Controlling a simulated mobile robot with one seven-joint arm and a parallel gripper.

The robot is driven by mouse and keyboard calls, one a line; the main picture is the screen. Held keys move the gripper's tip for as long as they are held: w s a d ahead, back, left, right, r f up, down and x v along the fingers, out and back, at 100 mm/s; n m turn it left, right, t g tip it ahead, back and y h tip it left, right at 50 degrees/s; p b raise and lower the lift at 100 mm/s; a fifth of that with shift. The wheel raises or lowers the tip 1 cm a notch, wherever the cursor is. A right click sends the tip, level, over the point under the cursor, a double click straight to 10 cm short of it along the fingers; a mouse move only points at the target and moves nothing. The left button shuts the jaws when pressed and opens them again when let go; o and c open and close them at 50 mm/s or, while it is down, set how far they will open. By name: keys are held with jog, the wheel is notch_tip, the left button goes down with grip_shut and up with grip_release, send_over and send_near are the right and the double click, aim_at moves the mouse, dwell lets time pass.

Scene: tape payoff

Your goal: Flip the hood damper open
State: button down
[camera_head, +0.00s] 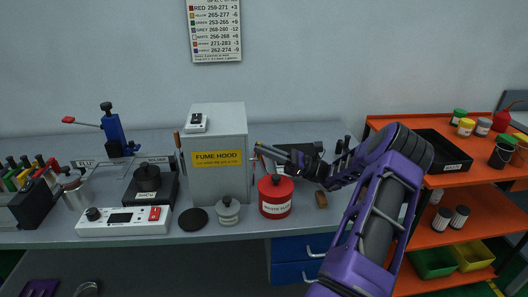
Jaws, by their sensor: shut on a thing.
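The fume hood (219,178) is a grey box with a yellow label, standing on the bench. A thin orange-brown lever (252,164) shows at its right side, and I take it to be the damper lever. My gripper (262,149) reaches in from the right, with its fingertips at that lever near the upper right edge of the hood. The jaws are shut on it, as far as the small view shows. The fingers partly hide the lever's top. A similar brown handle (177,141) stands at the hood's left side.
A red waste can (275,197) stands just below my gripper, beside a grey lidded pot (228,212). A dark box (297,154) lies behind my wrist. A white control box (124,221) is at the front left. An orange shelf cart (465,200) stands at right.

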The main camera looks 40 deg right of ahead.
jog(key=shift+s+n, duration=0.1)
jog(key=shift+n, duration=0.2)
jog(key=c, duration=0.9)
grip_release()
jog(key=shift+r, duration=0.1)
notch_tip(320, 180, up, 10)
jog(key=shift+f+p, duration=0.1)
jog(key=shift+p, duration=0.55)
